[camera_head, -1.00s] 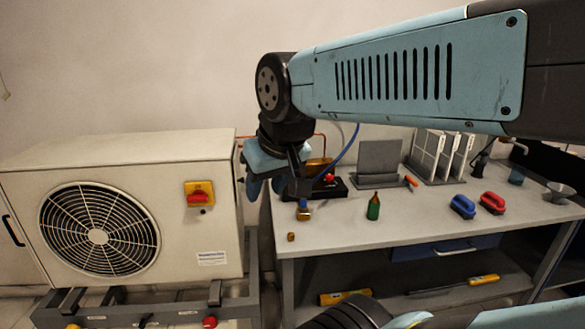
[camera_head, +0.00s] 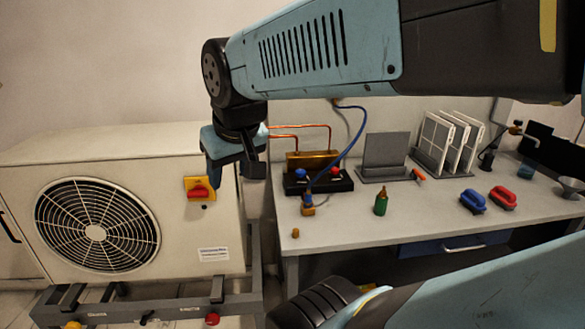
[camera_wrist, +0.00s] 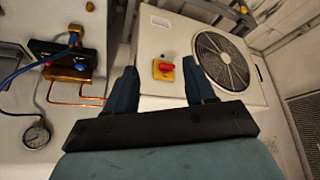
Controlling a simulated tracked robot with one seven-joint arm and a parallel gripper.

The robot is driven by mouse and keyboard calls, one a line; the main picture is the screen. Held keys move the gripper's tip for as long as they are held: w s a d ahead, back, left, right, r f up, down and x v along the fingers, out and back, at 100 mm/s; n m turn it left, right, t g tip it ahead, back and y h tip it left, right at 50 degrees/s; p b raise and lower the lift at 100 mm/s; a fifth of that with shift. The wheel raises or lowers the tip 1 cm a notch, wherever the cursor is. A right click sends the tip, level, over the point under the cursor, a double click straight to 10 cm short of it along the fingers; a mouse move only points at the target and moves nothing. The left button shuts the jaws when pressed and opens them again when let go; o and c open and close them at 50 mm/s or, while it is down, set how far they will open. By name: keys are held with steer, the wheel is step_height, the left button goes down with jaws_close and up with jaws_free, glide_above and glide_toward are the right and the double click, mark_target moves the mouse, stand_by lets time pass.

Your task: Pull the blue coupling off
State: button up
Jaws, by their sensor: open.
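The blue coupling (camera_head: 307,193) is at the lower end of the blue hose (camera_head: 352,146), at the brass fitting (camera_head: 308,210) on the bench. It also shows small at the upper left of the wrist view (camera_wrist: 72,41). My gripper (camera_head: 220,178) is open and empty, left of the coupling and apart from it, in front of the white fan unit. In the wrist view, its two blue fingers (camera_wrist: 160,78) stand wide apart with the red and yellow switch between them in the picture, and nothing is held.
Behind the coupling is a brass manifold (camera_head: 312,159) on a black base, with blue and red knobs and copper pipes. A green bottle (camera_head: 381,203) stands right of the fitting. The fan unit (camera_head: 210,238) carries a red-yellow switch (camera_head: 199,190). The bench front (camera_head: 350,228) is mostly clear.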

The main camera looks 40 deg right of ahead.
steer(key=w+d+f+g+h, duration=0.2)
steer(key=w+d+f, duration=0.1)
steer(key=w+d, duration=0.35)
steer(key=m+y, duration=0.1)
steer(key=m, duration=0.2)
glide_toward(310, 194)
steer(key=shift+t, duration=0.3)
steer(key=shift+s+x, duration=0.2)
steer(key=shift+x, duration=5.25)
steer(key=shift+a+f, duration=0.1)
steer(key=shift+c, duration=0.4)
jaws_close()
